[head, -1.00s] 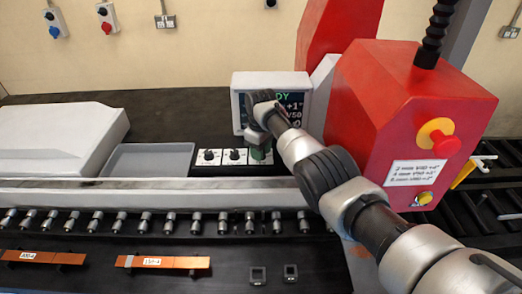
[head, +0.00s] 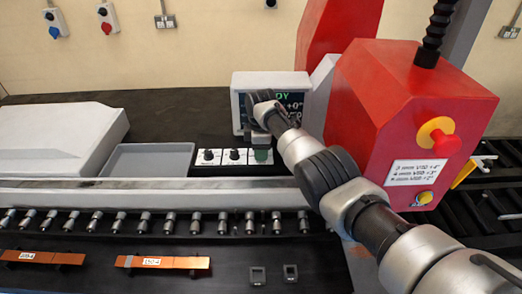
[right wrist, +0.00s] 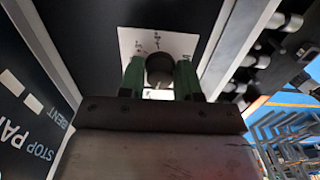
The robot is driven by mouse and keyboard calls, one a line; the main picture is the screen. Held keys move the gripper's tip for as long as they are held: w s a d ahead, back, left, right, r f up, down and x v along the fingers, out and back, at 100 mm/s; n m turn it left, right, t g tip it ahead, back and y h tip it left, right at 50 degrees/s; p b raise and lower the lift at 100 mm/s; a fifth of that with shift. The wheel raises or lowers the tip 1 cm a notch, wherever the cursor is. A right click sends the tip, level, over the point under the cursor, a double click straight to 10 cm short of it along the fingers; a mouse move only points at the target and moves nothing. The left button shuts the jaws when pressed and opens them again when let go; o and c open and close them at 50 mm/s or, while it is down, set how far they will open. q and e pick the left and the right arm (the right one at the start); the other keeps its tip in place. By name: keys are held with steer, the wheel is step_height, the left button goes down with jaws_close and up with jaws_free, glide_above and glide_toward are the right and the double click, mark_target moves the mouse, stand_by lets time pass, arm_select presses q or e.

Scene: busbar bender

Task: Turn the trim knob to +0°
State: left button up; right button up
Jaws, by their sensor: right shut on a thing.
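My right gripper (head: 261,153) reaches down to the rightmost of the white knob plates in front of the display. In the right wrist view, its green fingers (right wrist: 160,80) stand on either side of a dark round knob (right wrist: 159,70) on a white marked plate (right wrist: 130,42) and are shut on it. This is the trim knob; in the head view my gripper hides it. The display (head: 239,104) shows a line ending in +0°, and my arm covers part of its text. My left gripper is not in view.
Two other knobs, a left one (head: 208,155) and a middle one (head: 234,154), sit close beside my gripper. The red machine (head: 390,90) with a stop button (head: 439,137) stands to the right. A grey tray (head: 148,160) lies left; copper bars (head: 165,262) lie in front.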

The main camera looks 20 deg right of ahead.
steer(key=shift+w+r, duration=0.1)
steer(key=shift+r, duration=0.05)
steer(key=o, duration=0.9)
step_height(320, 180, up, 11)
steer(key=shift+f+b, duration=0.15)
steer(key=shift+b, duration=1.1)
steer(key=shift+f, duration=0.1)
